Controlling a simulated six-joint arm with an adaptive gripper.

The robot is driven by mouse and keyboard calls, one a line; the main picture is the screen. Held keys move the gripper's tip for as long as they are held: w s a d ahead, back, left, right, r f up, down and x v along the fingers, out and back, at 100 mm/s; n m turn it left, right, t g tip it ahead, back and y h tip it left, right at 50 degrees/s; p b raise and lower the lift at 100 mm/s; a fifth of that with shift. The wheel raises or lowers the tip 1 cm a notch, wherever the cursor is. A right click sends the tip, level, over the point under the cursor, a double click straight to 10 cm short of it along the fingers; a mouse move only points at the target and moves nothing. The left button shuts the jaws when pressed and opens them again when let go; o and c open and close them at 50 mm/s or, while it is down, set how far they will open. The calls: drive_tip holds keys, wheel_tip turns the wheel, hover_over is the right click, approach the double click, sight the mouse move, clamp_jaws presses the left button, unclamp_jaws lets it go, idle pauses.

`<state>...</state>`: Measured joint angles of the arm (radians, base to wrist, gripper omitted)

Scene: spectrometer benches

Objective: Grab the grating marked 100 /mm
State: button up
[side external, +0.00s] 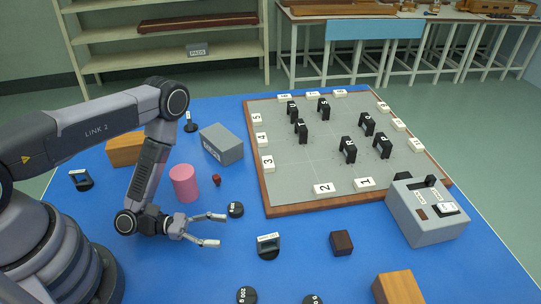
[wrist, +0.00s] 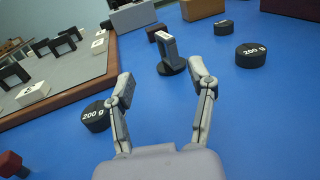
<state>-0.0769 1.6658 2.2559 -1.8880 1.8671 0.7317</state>
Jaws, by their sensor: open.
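My gripper (side external: 220,230) is open and empty, low over the blue table. In the wrist view its two fingers (wrist: 163,84) are spread apart. A small upright holder with a dark round base and pale label (side external: 268,245) stands to the right of the fingertips. In the wrist view this holder (wrist: 171,54) is ahead, between and beyond the fingers, not touched. Similar labelled dark pieces stand at the far left (side external: 80,180) and behind the grey box (side external: 190,123). The label markings are too small to read, so I cannot tell which is 100 /mm.
A black 200 g weight (wrist: 97,115) is close to my left finger in the wrist view. More weights (side external: 247,295), a dark cube (side external: 342,243), a pink cylinder (side external: 184,183), a grey box (side external: 222,144) and a wood-rimmed board (side external: 345,205) with black stands surround the gripper.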

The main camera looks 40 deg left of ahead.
sight(268, 236)
drive_tip(key=x, duration=1.1)
drive_tip(key=shift+d+f, duration=0.15)
drive_tip(key=shift+d, duration=0.1)
clamp_jaws()
